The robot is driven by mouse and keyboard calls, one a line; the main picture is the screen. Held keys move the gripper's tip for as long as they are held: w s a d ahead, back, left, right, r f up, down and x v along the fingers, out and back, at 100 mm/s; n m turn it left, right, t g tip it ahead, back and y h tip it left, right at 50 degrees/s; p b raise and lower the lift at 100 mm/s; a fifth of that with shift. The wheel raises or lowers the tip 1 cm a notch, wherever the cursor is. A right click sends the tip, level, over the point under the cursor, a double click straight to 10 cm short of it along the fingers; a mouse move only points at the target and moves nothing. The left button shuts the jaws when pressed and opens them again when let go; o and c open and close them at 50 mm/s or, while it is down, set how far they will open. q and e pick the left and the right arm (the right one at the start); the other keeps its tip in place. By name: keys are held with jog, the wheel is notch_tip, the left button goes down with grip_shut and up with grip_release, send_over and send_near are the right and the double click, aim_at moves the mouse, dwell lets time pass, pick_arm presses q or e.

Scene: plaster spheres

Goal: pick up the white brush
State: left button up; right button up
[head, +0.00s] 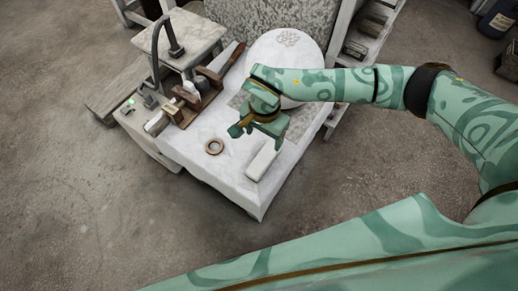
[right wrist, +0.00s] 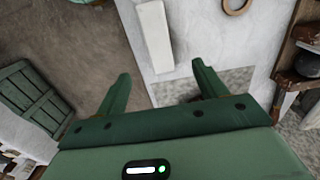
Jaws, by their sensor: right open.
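A long, pale, block-shaped thing, which I take to be the white brush (head: 262,160), lies on the white table (head: 225,172) near its front right edge. Its bristles do not show. In the right wrist view the white brush (right wrist: 154,40) lies beyond the fingertips, roughly in line with the gap between them. My right gripper (head: 257,136) is open and empty, above the table just behind the brush. Its two spread fingers show in the right wrist view (right wrist: 163,82), apart from the brush. My left gripper is in neither view.
A brown ring (head: 214,147) lies left of the brush. A large plaster sphere (head: 290,58) stands behind the right gripper. A wooden tool rack (head: 185,108) and a small stand with a dark bent pipe (head: 155,50) occupy the left side. The table front is mostly clear.

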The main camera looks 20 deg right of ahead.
jog(key=b, duration=0.2)
send_over(264, 159)
jog(key=s, duration=0.1)
notch_tip(264, 159, down, 4)
jog(key=shift+a+f, duration=0.1)
jog(key=shift+f, duration=0.1)
jog(key=shift+w+f, duration=0.2)
jog(key=shift+f, duration=1)
jog(key=shift+w+f+b, duration=0.4)
jog(key=shift+f+b, duration=0.15)
jog(key=shift+f, duration=0.3)
jog(key=shift+s+f+b, duration=0.15)
jog(key=shift+f+b, duration=0.3)
jog(key=shift+f, duration=0.5)
notch_tip(264, 159, down, 4)
jog(key=shift+f+b, duration=0.2)
jog(key=shift+b, duration=1)
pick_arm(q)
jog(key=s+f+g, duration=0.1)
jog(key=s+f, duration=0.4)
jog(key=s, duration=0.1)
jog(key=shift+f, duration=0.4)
pick_arm(e)
jog(key=shift+r, duration=0.15)
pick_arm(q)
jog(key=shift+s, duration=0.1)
pick_arm(e)
jog(key=c, duration=1.1)
